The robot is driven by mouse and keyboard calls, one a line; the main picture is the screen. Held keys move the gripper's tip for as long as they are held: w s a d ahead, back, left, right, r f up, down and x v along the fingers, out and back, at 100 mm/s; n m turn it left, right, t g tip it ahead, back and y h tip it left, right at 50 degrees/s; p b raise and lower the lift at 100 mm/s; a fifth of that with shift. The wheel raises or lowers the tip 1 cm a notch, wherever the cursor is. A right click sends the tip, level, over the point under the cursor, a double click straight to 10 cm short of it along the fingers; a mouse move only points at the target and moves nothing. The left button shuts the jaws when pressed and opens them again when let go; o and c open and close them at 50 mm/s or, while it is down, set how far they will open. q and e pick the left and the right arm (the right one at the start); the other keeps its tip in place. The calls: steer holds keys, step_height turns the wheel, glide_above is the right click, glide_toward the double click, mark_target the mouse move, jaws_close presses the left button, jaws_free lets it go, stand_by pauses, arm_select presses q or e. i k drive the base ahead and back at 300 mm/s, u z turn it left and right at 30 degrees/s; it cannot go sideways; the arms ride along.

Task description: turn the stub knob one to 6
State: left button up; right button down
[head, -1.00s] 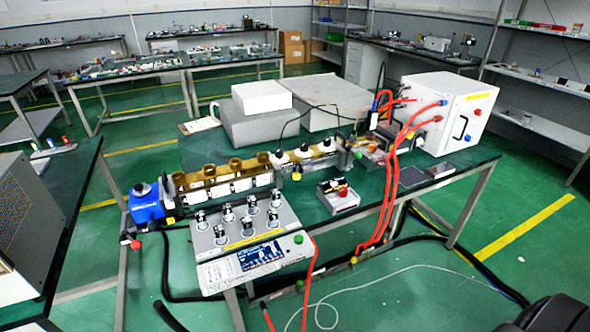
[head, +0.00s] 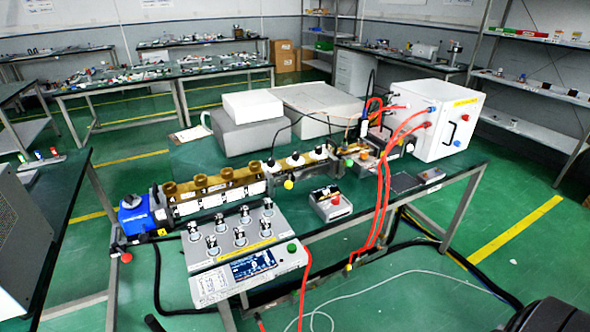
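The brass waveguide line (head: 212,193) runs along the green-topped table, with several brass cylinders standing on it. To its right are three white stub-like knobs with dark tops (head: 297,158). A grey control box (head: 228,243) in front carries several black-and-silver knobs (head: 240,236) and a small display panel (head: 250,267). I cannot tell which of these is stub knob one, and any scale numbers are too small to read. Neither of my grippers is in view.
A blue unit (head: 134,216) sits at the line's left end. A white cabinet (head: 433,120) with red hoses (head: 384,200) stands at the right. Cables lie on the green floor (head: 420,300) in front. A small box with a red button (head: 330,203) stands near the table's front edge.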

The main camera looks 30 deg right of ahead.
mark_target(318, 149)
steer(key=k, duration=0.65)
steer(key=z, duration=1.2)
steer(key=i, duration=0.5)
steer(key=z, duration=0.05)
